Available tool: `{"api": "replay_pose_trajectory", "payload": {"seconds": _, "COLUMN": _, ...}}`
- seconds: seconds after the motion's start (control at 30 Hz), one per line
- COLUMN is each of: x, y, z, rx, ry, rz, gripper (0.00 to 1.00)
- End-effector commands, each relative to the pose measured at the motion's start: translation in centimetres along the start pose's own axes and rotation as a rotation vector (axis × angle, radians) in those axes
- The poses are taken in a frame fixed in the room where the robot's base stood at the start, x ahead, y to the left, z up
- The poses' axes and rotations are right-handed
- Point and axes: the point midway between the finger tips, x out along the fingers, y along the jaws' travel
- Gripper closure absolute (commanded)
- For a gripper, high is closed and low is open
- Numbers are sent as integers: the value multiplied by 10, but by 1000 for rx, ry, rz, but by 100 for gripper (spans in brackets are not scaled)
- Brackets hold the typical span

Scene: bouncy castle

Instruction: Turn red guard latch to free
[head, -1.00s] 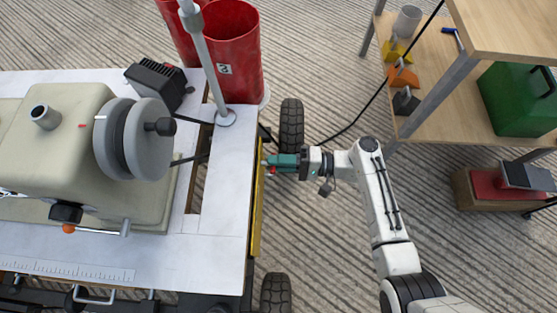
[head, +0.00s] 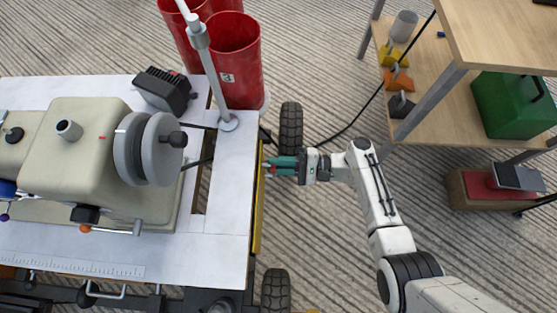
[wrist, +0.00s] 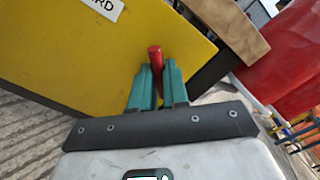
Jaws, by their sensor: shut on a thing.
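The red guard latch (wrist: 155,56) is a small rounded red handle in front of the yellow guard panel (wrist: 100,60), close to its right edge in the wrist view. My gripper (wrist: 158,78) has its two teal fingers shut on the latch, with the red tip standing out above them. In the head view, my gripper (head: 272,165) reaches left to the yellow guard (head: 259,215) along the right side of the white bench. Only a speck of red shows there. The latch's pivot and any markings beside it are hidden.
The white bench (head: 222,255) carries a beige machine (head: 85,150) with grey discs. Red bins (head: 236,85) stand behind it. A black wheel (head: 291,128) is just beyond my gripper. A wooden shelf unit (head: 500,35) stands right, with open floor between.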

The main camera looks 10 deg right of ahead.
Motion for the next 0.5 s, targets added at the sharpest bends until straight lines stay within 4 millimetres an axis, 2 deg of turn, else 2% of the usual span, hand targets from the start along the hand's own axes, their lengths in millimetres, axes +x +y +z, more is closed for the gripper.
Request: {"api": "replay_pose_trajectory", "payload": {"seconds": 0.5, "x": 0, "y": -1, "z": 1, "rx": 492, "ry": 0, "rz": 2, "gripper": 100}}
